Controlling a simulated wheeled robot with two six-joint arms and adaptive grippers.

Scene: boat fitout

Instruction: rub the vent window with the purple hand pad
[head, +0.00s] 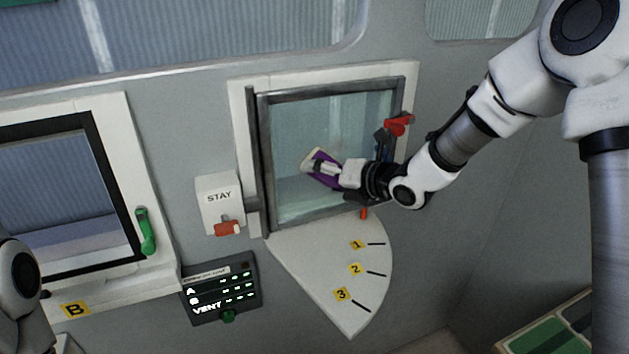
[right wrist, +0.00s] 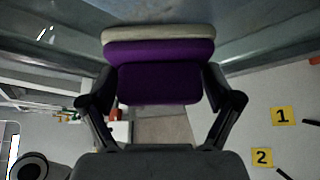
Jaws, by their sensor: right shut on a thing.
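The vent window (head: 290,120) is a glass pane in a grey frame set in a white surround on the wall. My right gripper (head: 335,172) is in front of the lower middle of its glass, shut on the purple hand pad (head: 318,180). In the right wrist view the purple hand pad (right wrist: 158,80) sits between both fingers, its pale face turned to the glass. I cannot tell whether the pad touches the glass. The left gripper is not in view; only part of my left arm shows at the lower left.
A white quarter-round plate (head: 310,280) marked 1, 2 and 3 lies below the window. A STAY box (head: 218,200) with a red latch is left of it. A red handle (head: 398,124) is on the window's right side. A dark panel (head: 222,290) and window B (head: 65,200) are further left.

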